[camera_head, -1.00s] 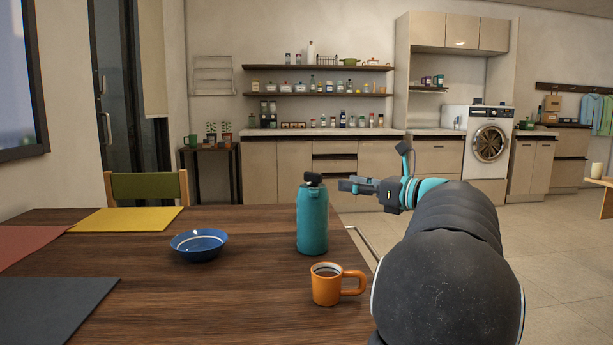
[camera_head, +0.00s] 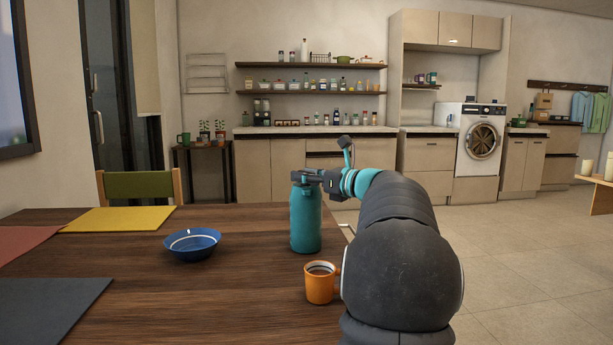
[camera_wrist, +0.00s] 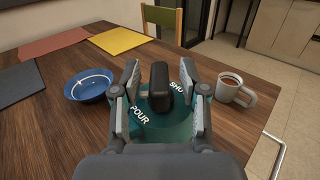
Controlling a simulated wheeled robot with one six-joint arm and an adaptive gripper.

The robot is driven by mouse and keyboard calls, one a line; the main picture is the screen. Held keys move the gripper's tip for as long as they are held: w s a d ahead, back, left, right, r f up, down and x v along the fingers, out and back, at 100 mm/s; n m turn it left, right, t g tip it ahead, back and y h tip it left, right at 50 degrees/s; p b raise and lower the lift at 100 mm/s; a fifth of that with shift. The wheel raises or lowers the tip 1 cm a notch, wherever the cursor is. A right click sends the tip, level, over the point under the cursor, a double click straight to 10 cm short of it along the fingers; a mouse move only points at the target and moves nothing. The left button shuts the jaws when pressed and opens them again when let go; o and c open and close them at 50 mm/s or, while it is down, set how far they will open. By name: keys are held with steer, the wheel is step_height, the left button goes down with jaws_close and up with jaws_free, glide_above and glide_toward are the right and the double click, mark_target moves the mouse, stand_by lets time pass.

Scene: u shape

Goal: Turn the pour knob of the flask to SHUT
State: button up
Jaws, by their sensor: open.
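The teal flask (camera_head: 306,218) stands upright near the right edge of the wooden table. In the wrist view its lid (camera_wrist: 177,128) carries the white words POUR at left and SHUT at right, the latter partly hidden. The black knob (camera_wrist: 160,86) rises from the lid, its long end pointing up the picture, between the two words. My gripper (camera_wrist: 163,92) is open, with one finger on each side of the knob and a gap showing on both sides. In the head view my gripper (camera_head: 310,177) is at the flask's top and hides the knob.
An orange mug of dark drink (camera_head: 320,283) stands in front of the flask, close to my arm. A blue bowl (camera_head: 192,243) is to the left. Flat mats in yellow (camera_head: 115,219), red and dark grey lie farther left. A chair (camera_head: 140,187) stands behind the table.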

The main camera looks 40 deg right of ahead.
jaws_close()
